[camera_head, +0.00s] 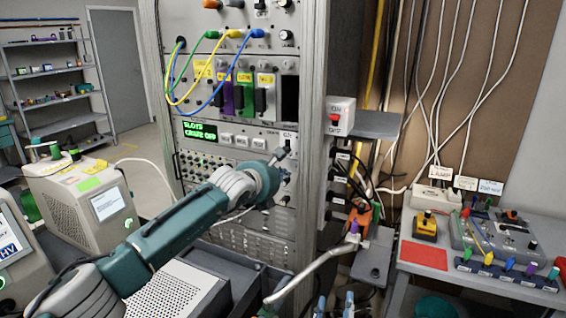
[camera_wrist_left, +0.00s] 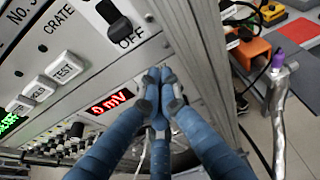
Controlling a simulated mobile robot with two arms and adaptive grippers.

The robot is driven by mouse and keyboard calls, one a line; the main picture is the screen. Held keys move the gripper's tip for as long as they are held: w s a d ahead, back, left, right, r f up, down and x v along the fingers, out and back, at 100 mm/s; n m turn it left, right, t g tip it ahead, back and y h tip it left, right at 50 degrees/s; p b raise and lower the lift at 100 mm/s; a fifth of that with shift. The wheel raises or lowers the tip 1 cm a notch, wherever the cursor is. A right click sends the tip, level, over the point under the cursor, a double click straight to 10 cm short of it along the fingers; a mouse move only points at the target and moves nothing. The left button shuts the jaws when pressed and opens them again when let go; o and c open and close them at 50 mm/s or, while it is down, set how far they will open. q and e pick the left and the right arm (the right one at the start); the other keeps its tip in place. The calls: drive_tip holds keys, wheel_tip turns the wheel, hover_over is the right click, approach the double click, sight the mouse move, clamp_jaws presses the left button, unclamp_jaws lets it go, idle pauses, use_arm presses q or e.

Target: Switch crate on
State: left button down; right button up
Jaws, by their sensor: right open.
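The crate's control panel is in the rack, with a green display (camera_head: 200,132) reading "SLOTS CRATE OFF". Its black toggle switch (camera_wrist_left: 112,18) shows at the top of the left wrist view, between the words CRATE and OFF. My left gripper (camera_head: 284,153) is at the right end of this panel, just below the ON label. In the left wrist view its blue fingertips (camera_wrist_left: 160,77) are together with nothing seen between them, below the switch and apart from it. In the head view the gripper partly hides the switch. My right gripper (camera_head: 335,303) shows only blue fingertips, spread apart, at the bottom edge.
A red 0 mV display (camera_wrist_left: 110,102) is beside the left fingers. A grey pipe with a purple end (camera_head: 318,268) stands right of the rack. A white box with a red switch (camera_head: 335,117) is on the rack's side. A bench with a red mat (camera_head: 423,255) is at right.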

use_arm(q)
drive_tip(key=r, duration=0.3)
drive_tip(key=shift+w+d, duration=0.15)
drive_tip(key=shift+w, duration=0.15)
drive_tip(key=shift+s+r, duration=0.1)
drive_tip(key=shift+r, duration=0.35)
wheel_tip(320, 180, up, 3)
drive_tip(key=shift+f, duration=0.1)
wheel_tip(320, 180, down, 5)
drive_tip(key=shift+r, duration=0.2)
drive_tip(key=v, duration=1)
drive_tip(key=shift+r, duration=0.2)
